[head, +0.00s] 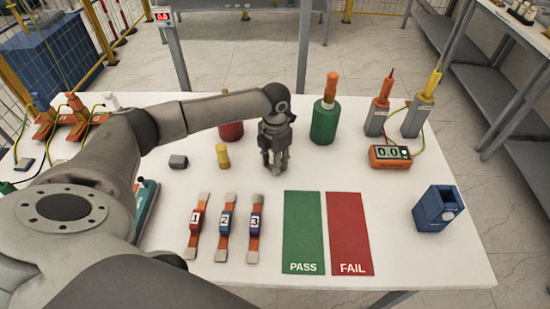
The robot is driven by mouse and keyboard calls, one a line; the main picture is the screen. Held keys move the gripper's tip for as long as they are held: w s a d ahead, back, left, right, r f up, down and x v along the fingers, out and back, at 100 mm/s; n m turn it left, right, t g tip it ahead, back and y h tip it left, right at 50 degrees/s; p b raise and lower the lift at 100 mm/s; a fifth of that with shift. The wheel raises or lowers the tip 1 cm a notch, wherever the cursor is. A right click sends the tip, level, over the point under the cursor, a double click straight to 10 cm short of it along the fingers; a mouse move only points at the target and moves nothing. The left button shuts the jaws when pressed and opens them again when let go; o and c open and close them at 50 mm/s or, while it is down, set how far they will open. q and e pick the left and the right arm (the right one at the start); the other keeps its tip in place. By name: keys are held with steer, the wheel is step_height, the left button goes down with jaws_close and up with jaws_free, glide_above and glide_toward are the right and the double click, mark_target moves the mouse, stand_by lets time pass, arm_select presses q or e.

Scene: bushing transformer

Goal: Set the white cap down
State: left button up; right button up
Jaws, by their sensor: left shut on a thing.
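My left gripper (275,169) points down over the middle of the white table, between the yellow piece and the green cylinder. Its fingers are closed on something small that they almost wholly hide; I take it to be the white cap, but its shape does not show. The fingertips are close to the table top, and I cannot tell whether the held thing touches it. My right gripper is not in view.
A yellow piece (222,156) stands left of the gripper, a red cylinder (231,131) behind it, and a green cylinder (324,123) to the right. Numbered straps, the PASS mat (303,228) and the FAIL mat (348,230) lie in front. A meter (390,155) and blue box (438,210) are right.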

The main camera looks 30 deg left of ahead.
arm_select(q)
steer(key=shift+f, duration=0.2)
steer(key=o, duration=0.8)
steer(key=shift+r, duration=0.1)
steer(key=shift+o, duration=1.1)
steer(key=shift+r, duration=0.1)
steer(key=shift+r, duration=0.2)
step_height(320, 180, up, 10)
steer(key=b, duration=0.3)
steer(key=shift+r+b, duration=0.25)
steer(key=shift+b, duration=0.1)
steer(key=shift+r, duration=0.65)
